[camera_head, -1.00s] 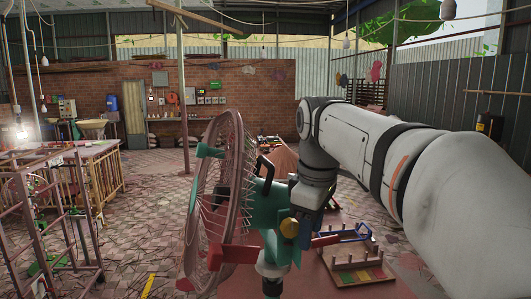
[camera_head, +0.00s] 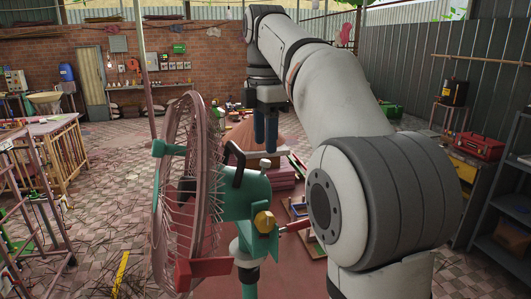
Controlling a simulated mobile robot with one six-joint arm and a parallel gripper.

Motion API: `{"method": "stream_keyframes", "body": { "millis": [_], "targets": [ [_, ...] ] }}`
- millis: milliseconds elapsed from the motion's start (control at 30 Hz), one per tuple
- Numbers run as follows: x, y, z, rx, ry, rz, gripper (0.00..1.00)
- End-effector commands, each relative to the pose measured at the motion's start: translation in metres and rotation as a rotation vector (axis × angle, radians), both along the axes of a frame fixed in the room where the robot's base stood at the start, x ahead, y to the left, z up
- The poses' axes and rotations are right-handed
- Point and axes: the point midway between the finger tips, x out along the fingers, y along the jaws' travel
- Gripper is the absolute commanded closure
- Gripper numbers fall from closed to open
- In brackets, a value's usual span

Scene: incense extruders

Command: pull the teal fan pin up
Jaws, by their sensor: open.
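The fan stands in front of me, with a pink wire cage (camera_head: 185,200) and a teal motor housing (camera_head: 240,204) on a teal stand. A small grey pin (camera_head: 265,163) sticks up from the top of the housing; it looks upright. A yellow knob (camera_head: 264,221) is on the housing's near side, and a black handle (camera_head: 238,163) rises on its left. My gripper (camera_head: 266,148) points down with two dark blue fingers, open and empty. In the picture its fingertips are just above the pin; how far apart they are in depth I cannot tell.
A pink table (camera_head: 296,262) lies behind and right of the fan, partly hidden by my arm. A brown cone-shaped heap (camera_head: 240,135) is behind the gripper. A red toolbox (camera_head: 480,146) stands at the right.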

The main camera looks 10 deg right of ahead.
Motion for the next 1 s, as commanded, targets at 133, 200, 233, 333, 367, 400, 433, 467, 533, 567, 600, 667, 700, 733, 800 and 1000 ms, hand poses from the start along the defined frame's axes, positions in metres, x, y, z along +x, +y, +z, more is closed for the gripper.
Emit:
{"method": "stream_keyframes", "body": {
  "millis": [133, 200, 233, 333, 367, 400, 433, 467, 533, 567, 600, 667, 700, 733, 800, 1000],
  "targets": [
    [-0.001, 0.000, -0.020, 0.000, 0.002, -0.002, 0.57],
    [-0.001, -0.001, -0.028, 0.000, 0.001, -0.002, 0.57],
    [-0.001, -0.001, -0.030, 0.000, 0.002, -0.002, 0.57],
    [0.000, -0.001, -0.038, 0.000, 0.001, -0.003, 0.57],
    [-0.001, -0.001, -0.039, 0.000, 0.001, -0.003, 0.57],
    [-0.001, -0.001, -0.040, 0.000, 0.001, -0.003, 0.57],
    [0.000, -0.001, -0.041, 0.000, 0.000, -0.003, 0.57],
    [0.000, -0.001, -0.042, 0.000, -0.001, -0.003, 0.57],
    [0.000, -0.001, -0.042, 0.000, -0.001, -0.003, 0.57],
    [0.000, -0.001, -0.042, 0.000, -0.001, -0.003, 0.57],
    [0.000, -0.001, -0.042, 0.000, -0.001, -0.004, 0.57],
    [0.000, -0.001, -0.042, 0.000, -0.001, -0.004, 0.57],
    [0.000, -0.001, -0.042, 0.000, -0.001, -0.004, 0.58],
    [0.000, -0.001, -0.042, 0.000, -0.001, -0.004, 0.60],
    [0.000, -0.001, -0.042, 0.000, -0.001, -0.004, 0.66],
    [0.000, -0.001, -0.042, 0.000, -0.001, -0.005, 0.82]
  ]
}}
